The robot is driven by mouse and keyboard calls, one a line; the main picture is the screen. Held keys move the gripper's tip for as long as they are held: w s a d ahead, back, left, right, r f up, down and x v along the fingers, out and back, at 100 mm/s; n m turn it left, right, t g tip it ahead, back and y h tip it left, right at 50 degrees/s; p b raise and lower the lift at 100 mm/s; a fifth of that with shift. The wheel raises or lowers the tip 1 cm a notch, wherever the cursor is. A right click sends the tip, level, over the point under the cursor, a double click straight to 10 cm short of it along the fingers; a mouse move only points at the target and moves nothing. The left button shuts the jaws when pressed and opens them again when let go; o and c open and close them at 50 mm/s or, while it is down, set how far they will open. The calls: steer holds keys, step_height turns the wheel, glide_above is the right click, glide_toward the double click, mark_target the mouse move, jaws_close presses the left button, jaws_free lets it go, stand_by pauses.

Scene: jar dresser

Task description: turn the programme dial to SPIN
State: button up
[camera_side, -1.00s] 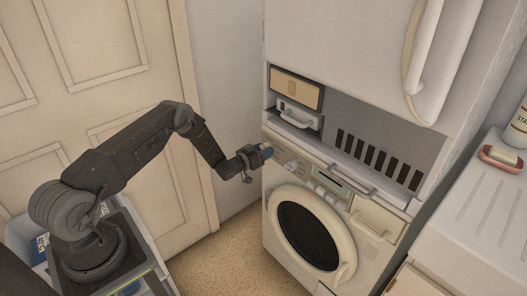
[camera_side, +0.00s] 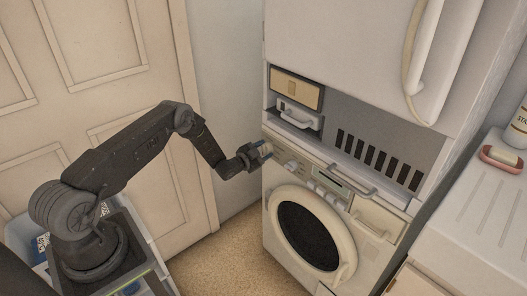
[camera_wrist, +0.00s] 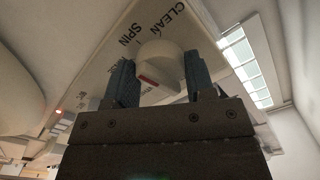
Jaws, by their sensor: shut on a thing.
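The programme dial (camera_wrist: 162,58) is a pale round knob with a red mark low on its face in the wrist view. My gripper (camera_wrist: 160,70) is shut on it, one blue-grey finger on each side. The word SPIN (camera_wrist: 127,33) is printed on the panel up and left of the dial, beside CLEAN. The red mark is on the side of the dial toward my gripper, not toward SPIN. Other labels at left are too blurred to read. In the side view my gripper (camera_side: 264,151) is at the upper left of the washing machine (camera_side: 272,219) and mostly hides the dial.
A second knob (camera_side: 291,166) and a display (camera_side: 328,183) sit right of my gripper on the panel. The round door (camera_side: 344,235) is below. A soap dish (camera_side: 500,160) stands on the right counter.

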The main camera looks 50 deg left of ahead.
steer(key=shift+m, duration=0.5)
steer(key=o, duration=0.9)
steer(key=s, duration=1.3)
steer(key=shift+s, duration=0.4)
